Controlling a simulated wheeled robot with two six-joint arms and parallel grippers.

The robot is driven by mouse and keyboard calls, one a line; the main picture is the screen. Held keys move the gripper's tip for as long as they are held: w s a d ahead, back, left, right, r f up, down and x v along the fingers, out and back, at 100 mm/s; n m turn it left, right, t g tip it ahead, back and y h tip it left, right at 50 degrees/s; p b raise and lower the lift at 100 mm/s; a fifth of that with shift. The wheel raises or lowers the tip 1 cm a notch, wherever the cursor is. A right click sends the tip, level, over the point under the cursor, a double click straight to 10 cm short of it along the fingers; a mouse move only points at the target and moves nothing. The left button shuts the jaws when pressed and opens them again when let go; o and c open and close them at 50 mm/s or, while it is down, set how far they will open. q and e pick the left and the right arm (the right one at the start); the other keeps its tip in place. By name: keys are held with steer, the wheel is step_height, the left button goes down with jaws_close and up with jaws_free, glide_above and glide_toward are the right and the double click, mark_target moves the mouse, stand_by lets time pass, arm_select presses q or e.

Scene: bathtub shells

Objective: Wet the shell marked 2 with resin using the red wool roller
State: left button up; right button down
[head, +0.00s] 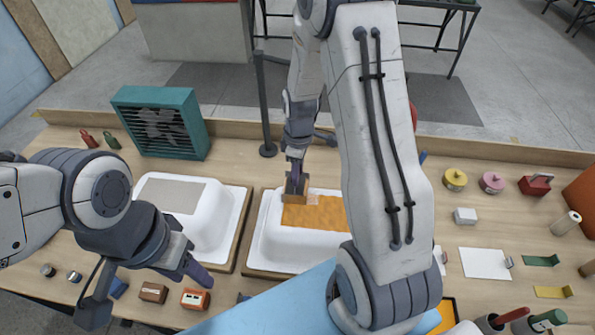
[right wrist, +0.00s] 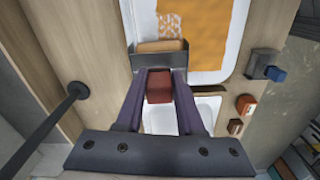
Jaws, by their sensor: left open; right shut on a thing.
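My right gripper (head: 296,180) is shut on a dark red block-shaped handle (right wrist: 159,87). The handle joins a grey metal frame with a tan-orange roller (right wrist: 161,46), which also shows in the head view (head: 296,198). The roller is at the far left corner of the middle white shell (head: 268,240), at the edge of its orange wet-looking patch (head: 318,213). A pale speckled strip (right wrist: 170,25) shows beside the orange. The left white shell (head: 213,225) carries a dry grey-beige patch (head: 170,194). I cannot read a 2 on either shell. My left gripper (head: 148,290) is open and empty at the front left.
A teal fan box (head: 160,122) stands at the back left. A dark post (head: 264,105) rises behind the shells. Small blocks (head: 154,292) lie near the front left edge. Tins (head: 455,180) and a white sheet (head: 485,263) lie on the right. My right arm hides part of the middle shell.

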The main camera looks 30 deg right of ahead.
steer(key=shift+d, duration=0.1)
stand_by(0.5)
steer(key=shift+s+d, duration=0.7)
steer(key=shift+d, duration=0.3)
steer(key=shift+s+d, duration=0.7)
steer(key=shift+d, duration=0.3)
steer(key=shift+s+d, duration=0.7)
steer(key=shift+d, duration=0.3)
steer(key=shift+r, duration=0.1)
step_height(320, 180, up, 6)
steer(key=p, duration=0.4)
steer(key=shift+p, duration=0.35)
